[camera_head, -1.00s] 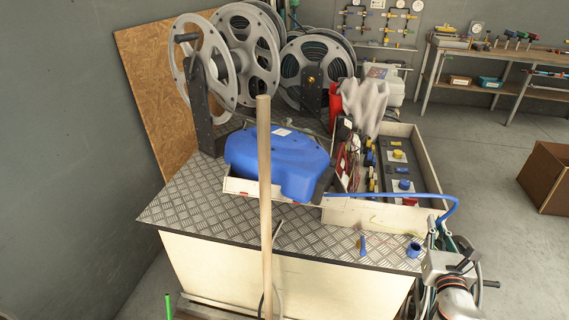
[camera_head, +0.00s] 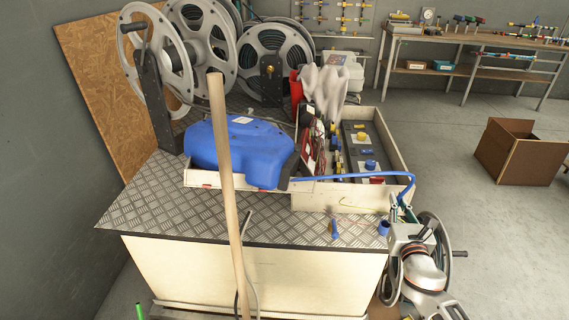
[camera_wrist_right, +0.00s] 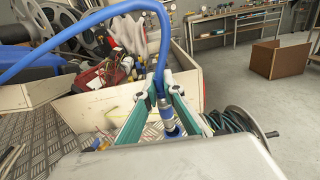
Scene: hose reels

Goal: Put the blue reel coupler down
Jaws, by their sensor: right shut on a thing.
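The blue reel (camera_head: 235,150) sits on the treadplate bench top (camera_head: 150,205). Its blue hose (camera_head: 350,177) runs right and bends down to my right gripper (camera_head: 397,212), just beyond the bench's right front corner. In the right wrist view, the green fingers of my right gripper (camera_wrist_right: 160,105) are shut around the blue coupler (camera_wrist_right: 166,116) at the hose end (camera_wrist_right: 163,50). The coupler points down, and I cannot tell whether its lower end touches anything. In the head view the fingers mostly hide it. My left gripper is out of view.
A small blue cup-like part (camera_head: 384,228) and a blue tapered piece (camera_head: 335,229) stand near the bench's front edge. A pale crate (camera_head: 400,150) stands behind. A wooden pole (camera_head: 228,200) crosses the front. A reel with a crank (camera_head: 437,240) is right of the bench.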

